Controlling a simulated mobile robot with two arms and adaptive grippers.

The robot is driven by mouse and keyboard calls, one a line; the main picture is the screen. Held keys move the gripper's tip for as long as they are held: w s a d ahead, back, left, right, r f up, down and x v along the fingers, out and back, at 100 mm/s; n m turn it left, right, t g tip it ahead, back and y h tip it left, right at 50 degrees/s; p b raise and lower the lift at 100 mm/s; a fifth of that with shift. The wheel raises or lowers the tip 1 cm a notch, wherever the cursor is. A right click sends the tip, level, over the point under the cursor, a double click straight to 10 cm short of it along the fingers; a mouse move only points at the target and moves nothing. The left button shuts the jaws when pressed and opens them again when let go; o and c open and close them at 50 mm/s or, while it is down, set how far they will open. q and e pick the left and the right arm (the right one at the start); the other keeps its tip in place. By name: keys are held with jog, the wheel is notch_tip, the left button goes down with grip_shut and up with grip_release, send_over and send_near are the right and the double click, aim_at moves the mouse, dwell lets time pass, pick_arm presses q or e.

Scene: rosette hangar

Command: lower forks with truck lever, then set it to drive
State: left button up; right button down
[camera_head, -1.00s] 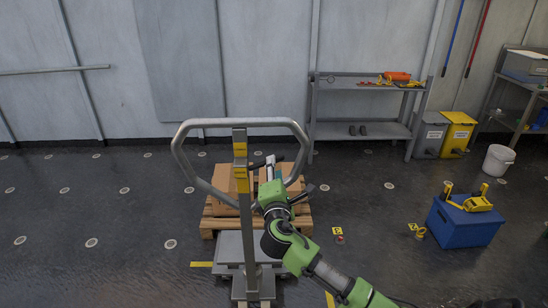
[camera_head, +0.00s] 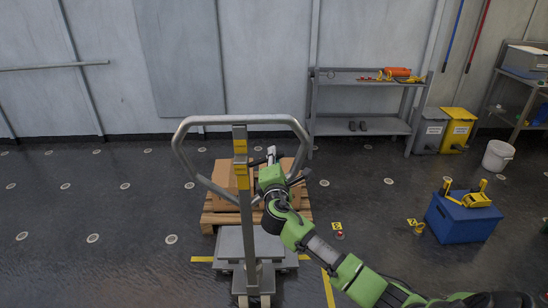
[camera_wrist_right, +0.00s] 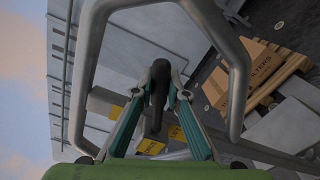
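The pallet truck's grey handle loop and post (camera_head: 246,215) stand left of centre in the head view, with yellow labels on the post. My right gripper (camera_head: 277,160) is at the loop, on the post's right side. In the right wrist view, a dark rounded lever (camera_wrist_right: 159,82) lies between the fingertips of my right gripper (camera_wrist_right: 162,85). The tips are close on both sides of it; I cannot tell whether they press on it. The handle loop (camera_wrist_right: 238,70) arches around the fingers. The forks are hidden under the pallet. My left gripper is out of view.
A wooden pallet (camera_head: 207,218) with cartons (camera_head: 224,176) sits behind the truck. A blue crate (camera_head: 462,222) with yellow items stands to the right. A grey shelf (camera_head: 360,127), yellow bin (camera_head: 457,130) and white bucket (camera_head: 497,157) are farther back. Floor at left is clear.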

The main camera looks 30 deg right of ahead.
jog(key=shift+f+b, duration=0.4)
jog(key=shift+b, duration=0.1)
jog(key=f+m+b, duration=0.2)
jog(key=m+b, duration=0.2)
jog(key=b, duration=0.1)
jog(key=shift+s+d+f, duration=0.2)
jog(key=shift+d+f, duration=0.1)
jog(key=shift+f, duration=0.1)
jog(key=c, duration=2)
grip_release()
jog(key=shift+o, duration=0.2)
